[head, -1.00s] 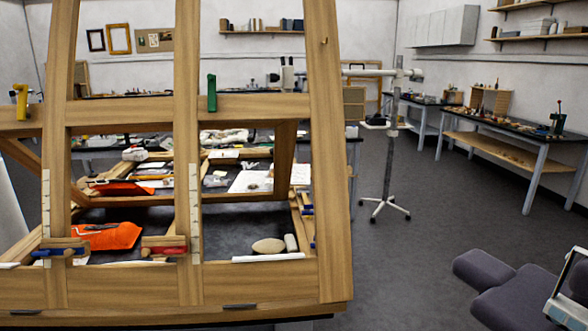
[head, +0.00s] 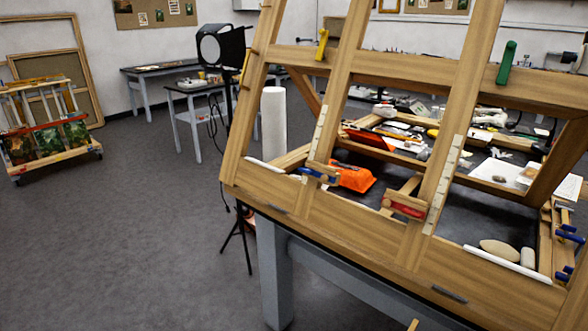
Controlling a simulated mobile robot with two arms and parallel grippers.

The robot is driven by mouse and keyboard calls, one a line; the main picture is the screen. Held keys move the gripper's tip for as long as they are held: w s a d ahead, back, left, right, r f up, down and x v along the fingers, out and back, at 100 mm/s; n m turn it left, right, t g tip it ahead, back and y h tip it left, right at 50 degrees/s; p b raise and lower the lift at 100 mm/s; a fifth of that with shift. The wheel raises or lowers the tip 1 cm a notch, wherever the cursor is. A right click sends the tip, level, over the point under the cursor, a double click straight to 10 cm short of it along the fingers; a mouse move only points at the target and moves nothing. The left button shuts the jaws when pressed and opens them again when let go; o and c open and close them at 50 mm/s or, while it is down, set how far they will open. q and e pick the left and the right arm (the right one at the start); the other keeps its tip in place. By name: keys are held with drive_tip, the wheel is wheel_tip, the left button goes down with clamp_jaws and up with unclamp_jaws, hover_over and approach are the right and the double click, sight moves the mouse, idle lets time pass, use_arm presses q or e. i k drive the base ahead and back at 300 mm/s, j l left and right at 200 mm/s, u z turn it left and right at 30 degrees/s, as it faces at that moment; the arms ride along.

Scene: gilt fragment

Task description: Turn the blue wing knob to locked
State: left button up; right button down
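The blue wing knob (head: 314,174) sits on a small wooden block low on the left upright of the wooden easel frame (head: 330,214). It lies roughly along the block; any lock marking is too small to read. A red wing knob (head: 406,209) sits on a similar block on the middle upright. A yellow knob (head: 322,44) and a green knob (head: 506,62) are on the upper crossbar. Neither of my grippers shows in the head view.
The easel stands on a table with a grey leg (head: 274,275). A black lamp (head: 221,46) on a stand and a white roll (head: 274,122) are left of the easel. The floor (head: 120,240) at left is open.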

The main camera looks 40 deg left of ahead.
sight(309, 172)
drive_tip(key=u, duration=1)
